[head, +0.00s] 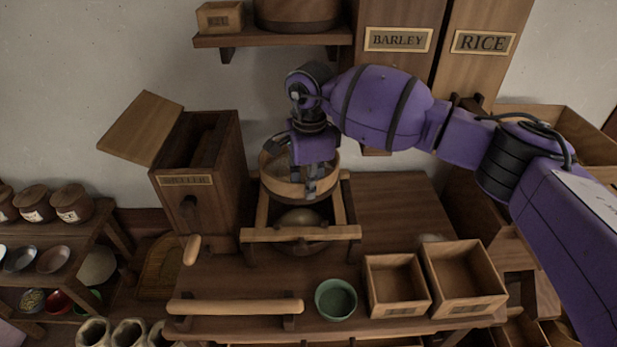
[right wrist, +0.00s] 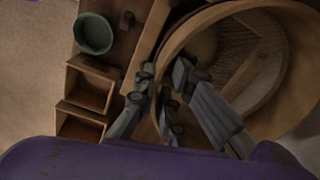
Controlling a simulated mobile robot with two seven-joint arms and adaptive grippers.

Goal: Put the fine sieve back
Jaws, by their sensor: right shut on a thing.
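A round sieve with a pale wooden hoop (head: 328,182) is over the back of a wooden rail frame (head: 300,234) on the bench. It also fills the right side of the right wrist view, with its hoop (right wrist: 181,38) and pale mesh (right wrist: 240,50) showing. My right gripper (head: 312,190) points down and is shut on the near part of the hoop; in the right wrist view its fingers (right wrist: 165,90) straddle the hoop wall. I cannot tell whether the sieve touches the rails. A rounded thing (head: 300,217) shows under the frame. My left gripper is not in view.
A tall wooden box with an open lid (head: 185,180) stands left of the frame. A green bowl (head: 336,299) and two open wooden trays (head: 396,285) (head: 463,278) line the bench front. A wall shelf (head: 270,40) is above. The bench's right part (head: 400,215) is clear.

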